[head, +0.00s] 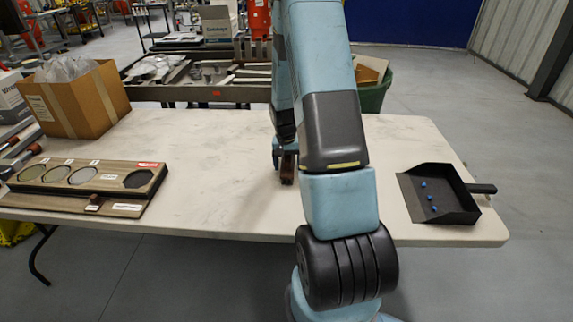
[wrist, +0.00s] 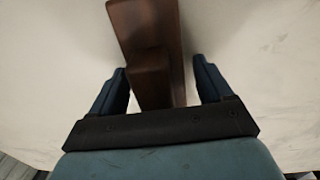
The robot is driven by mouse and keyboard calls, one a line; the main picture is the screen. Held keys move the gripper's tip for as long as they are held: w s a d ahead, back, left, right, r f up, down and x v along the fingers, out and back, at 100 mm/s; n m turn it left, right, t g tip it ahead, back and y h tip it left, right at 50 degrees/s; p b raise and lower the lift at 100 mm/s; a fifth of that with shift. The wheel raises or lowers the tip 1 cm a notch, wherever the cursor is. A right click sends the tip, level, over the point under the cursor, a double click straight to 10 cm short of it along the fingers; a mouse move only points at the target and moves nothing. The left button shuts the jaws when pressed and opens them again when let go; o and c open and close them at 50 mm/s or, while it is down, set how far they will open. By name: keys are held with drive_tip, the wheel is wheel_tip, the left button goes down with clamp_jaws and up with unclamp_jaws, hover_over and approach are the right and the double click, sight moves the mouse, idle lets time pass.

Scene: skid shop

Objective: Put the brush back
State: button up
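The brush is a dark brown wooden piece (wrist: 150,35), lying on the white table. In the head view its brown end (head: 288,172) shows just below my gripper (head: 285,150), and my arm hides the rest. In the wrist view the fingers of my gripper (wrist: 160,90) stand apart on either side of the brown wood. A gap shows at the right finger; the left finger is very close to the wood, and I cannot tell if it touches. A black dustpan (head: 465,208) with several small blue balls (head: 431,197) lies at the table's right end.
A wooden rack (head: 120,195) with round discs, a dark octagonal spot and labels lies at the table's left. A cardboard box (head: 75,103) stands behind it. The white tabletop (head: 215,165) is clear between rack and arm. A green bin (head: 374,95) stands behind the table.

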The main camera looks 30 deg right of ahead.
drive_tip(key=shift+r, duration=0.15)
drive_tip(key=r, duration=1.2)
drive_tip(key=shift+w+a, duration=0.2)
drive_tip(key=shift+a, duration=0.15)
drive_tip(key=s+a+r+n+t, duration=0.15)
drive_tip(key=s+a+r, duration=0.3)
drive_tip(key=r, duration=0.45)
drive_tip(key=s+a+r+n+t, duration=0.15)
drive_tip(key=s+a+r, duration=0.3)
drive_tip(key=r, duration=0.45)
drive_tip(key=s+a+r+n+t, duration=0.1)
drive_tip(key=s+a+r, duration=0.2)
drive_tip(key=s, duration=0.2)
drive_tip(key=s+a+r+n+t, duration=0.1)
drive_tip(key=s+a+r, duration=0.2)
drive_tip(key=s, duration=0.3)
drive_tip(key=s+a+r+n+t, duration=0.1)
drive_tip(key=s+a+r, duration=0.2)
drive_tip(key=s, duration=0.2)
drive_tip(key=shift+s+a+n+y, duration=0.15)
drive_tip(key=shift+s+n+y, duration=0.15)
drive_tip(key=shift+s+n, duration=0.1)
